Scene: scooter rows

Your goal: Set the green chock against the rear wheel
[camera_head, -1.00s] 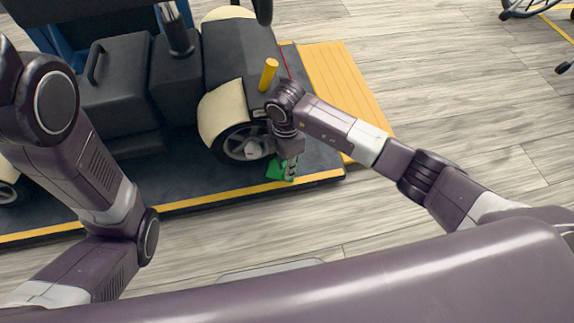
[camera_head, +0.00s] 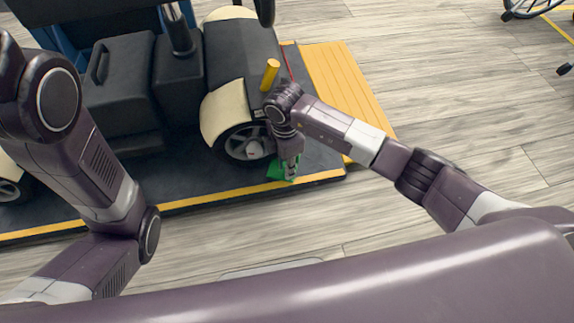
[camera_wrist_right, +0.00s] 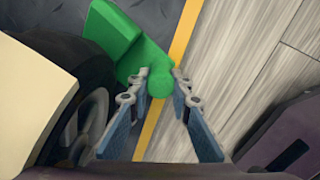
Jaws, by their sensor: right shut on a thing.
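The green chock (camera_head: 275,174) is at the front edge of the dark platform, just right of a scooter wheel (camera_head: 246,145) under a cream fender. My right gripper (camera_head: 290,177) is shut on it from above and hides part of it. In the right wrist view the fingertips (camera_wrist_right: 161,82) close on the chock's rounded knob, and its wedge body (camera_wrist_right: 122,38) extends up and left toward the dark tyre (camera_wrist_right: 78,55). The chock lies very close to the tyre; I cannot tell whether they touch or whether it rests fully on the deck. My left gripper is out of view.
The scooter's black body (camera_head: 125,85) stands on the dark platform (camera_head: 190,170), which has a yellow front edge stripe. A yellow post (camera_head: 270,74) rises beside the fender near my right wrist. A yellow ramp (camera_head: 345,85) lies to the right. The wooden floor beyond is mostly clear.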

